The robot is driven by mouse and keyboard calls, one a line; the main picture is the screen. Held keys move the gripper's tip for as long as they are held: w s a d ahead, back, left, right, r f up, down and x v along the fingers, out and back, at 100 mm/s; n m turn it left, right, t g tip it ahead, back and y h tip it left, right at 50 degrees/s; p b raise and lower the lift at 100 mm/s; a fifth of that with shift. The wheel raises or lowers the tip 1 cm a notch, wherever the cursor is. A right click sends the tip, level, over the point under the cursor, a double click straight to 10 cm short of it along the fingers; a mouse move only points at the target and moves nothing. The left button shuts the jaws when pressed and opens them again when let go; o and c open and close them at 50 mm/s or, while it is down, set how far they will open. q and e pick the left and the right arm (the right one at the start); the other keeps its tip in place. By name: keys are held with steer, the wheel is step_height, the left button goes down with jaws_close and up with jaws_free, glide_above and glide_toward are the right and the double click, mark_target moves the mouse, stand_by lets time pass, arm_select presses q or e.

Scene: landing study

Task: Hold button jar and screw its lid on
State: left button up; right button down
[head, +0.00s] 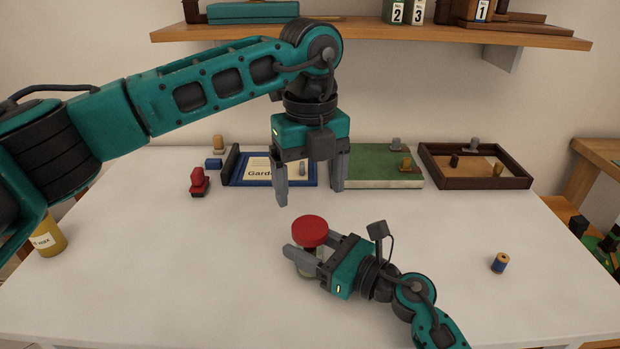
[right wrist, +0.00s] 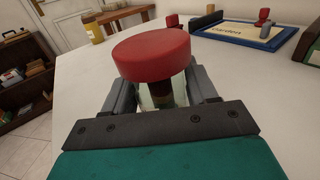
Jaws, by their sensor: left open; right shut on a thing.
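The button jar (head: 305,266) stands on the white table with its red lid (head: 310,231) on top. The lid also shows in the right wrist view (right wrist: 152,54), above the glass jar (right wrist: 160,97). My right gripper (head: 301,256) is shut around the jar's body, below the lid, and partly hides the glass. My left gripper (head: 309,196) is open and empty, pointing down above and behind the lid, clear of it. I cannot tell whether the lid is threaded tight.
Behind stand a blue-framed garden board (head: 237,183), a green box (head: 372,169) and a brown tray (head: 436,183). A red object (head: 199,182) sits back left, a yellow bottle (head: 48,238) far left, a thread spool (head: 499,263) right. A shelf (head: 375,31) hangs above. The front left table is clear.

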mark_target(310, 226)
arm_select(q)
step_height(310, 226, down, 8)
steer(key=shift+r, duration=0.1)
stand_by(0.4)
steer(key=c, duration=1.1)
steer(key=m, duration=1.1)
steer(key=shift+m, duration=0.3)
steer(key=m, duration=0.5)
steer(key=shift+m, duration=0.3)
steer(key=m, duration=0.7)
steer(key=o, duration=1.1)
